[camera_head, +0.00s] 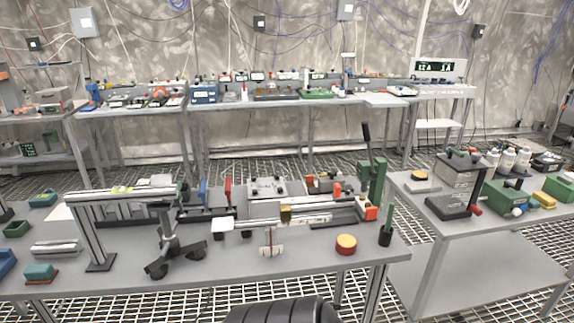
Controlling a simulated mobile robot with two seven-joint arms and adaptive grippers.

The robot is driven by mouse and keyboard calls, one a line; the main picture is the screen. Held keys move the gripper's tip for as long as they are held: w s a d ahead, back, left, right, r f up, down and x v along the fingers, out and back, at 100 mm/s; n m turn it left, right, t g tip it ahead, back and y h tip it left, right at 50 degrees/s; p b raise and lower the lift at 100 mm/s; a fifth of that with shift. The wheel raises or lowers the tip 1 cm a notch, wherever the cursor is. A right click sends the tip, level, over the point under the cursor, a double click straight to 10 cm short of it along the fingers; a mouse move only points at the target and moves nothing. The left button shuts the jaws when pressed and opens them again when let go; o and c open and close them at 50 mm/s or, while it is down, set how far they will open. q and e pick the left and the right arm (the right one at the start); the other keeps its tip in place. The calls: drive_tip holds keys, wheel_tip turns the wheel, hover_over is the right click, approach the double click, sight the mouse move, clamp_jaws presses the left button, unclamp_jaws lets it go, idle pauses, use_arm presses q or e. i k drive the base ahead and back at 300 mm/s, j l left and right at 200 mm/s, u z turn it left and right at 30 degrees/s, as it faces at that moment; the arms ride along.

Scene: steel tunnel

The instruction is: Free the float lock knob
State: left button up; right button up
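I cannot tell for sure which part is the float lock knob. On the near bench (310,264) a long pale rail device (250,224) carries a brass-coloured block (286,214). A red upright handle (228,190) and a blue one (203,192) stand behind it. A green lever press (374,178) with a black-tipped lever stands at the rail's right end, by an orange-red block (371,213). A red round piece with a yellow top (346,244) sits at the bench's front right. Neither of my grippers is in view.
A raised beam (125,193) on a post and a black-footed stand (172,250) occupy the bench's left. A gap separates the right table (473,255) from the bench. The bench's front middle is mostly clear.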

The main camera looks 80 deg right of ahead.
sight(476, 157)
drive_tip(key=z, duration=3.9)
drive_tip(key=i+l, duration=0.2)
drive_tip(key=i+j+u, duration=0.05)
drive_tip(key=i, duration=0.05)
